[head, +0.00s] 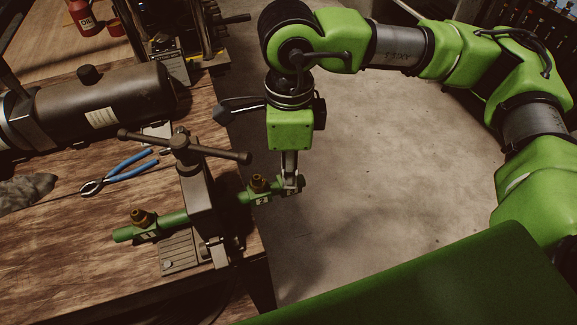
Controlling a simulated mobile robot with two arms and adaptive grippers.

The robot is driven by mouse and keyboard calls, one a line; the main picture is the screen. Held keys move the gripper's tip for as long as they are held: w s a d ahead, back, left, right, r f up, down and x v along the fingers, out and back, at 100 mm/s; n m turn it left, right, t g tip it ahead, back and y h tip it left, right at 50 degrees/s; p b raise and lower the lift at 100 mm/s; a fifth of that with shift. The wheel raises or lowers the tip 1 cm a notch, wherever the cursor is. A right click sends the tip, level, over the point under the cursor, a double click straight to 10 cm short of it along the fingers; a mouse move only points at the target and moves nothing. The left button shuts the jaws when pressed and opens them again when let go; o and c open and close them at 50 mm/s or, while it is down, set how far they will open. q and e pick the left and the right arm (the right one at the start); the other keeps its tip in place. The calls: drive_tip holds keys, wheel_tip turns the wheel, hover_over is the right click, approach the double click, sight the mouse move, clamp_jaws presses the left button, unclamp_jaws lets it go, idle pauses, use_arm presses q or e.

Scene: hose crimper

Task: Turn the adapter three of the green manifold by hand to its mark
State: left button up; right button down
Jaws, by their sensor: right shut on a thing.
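The green manifold (175,223) lies across a vise (203,200) at the table edge, its right end reaching out past the edge. A brass adapter (143,217) stands upright on its left part beside a small label. Another brass adapter (259,182) stands on the part right of the vise, above a label that seems to read 2. My right gripper (292,184) points down at the manifold's right end, just right of that second adapter. It is shut on what seems to be adapter three, which its fingers hide. The mark is too small to make out.
The vise's crossbar handle (184,148) rises left of my right gripper. Blue-handled pliers (125,170), a dark cylinder tank (100,103), a grey rag (25,190) and a red bottle (82,16) are on the wooden table (60,260). The floor to the right is clear.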

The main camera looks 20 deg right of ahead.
drive_tip(key=n, duration=2.6)
drive_tip(key=c, duration=2)
unclamp_jaws()
drive_tip(key=shift+r+p, duration=0.9)
drive_tip(key=shift+r, duration=1.6)
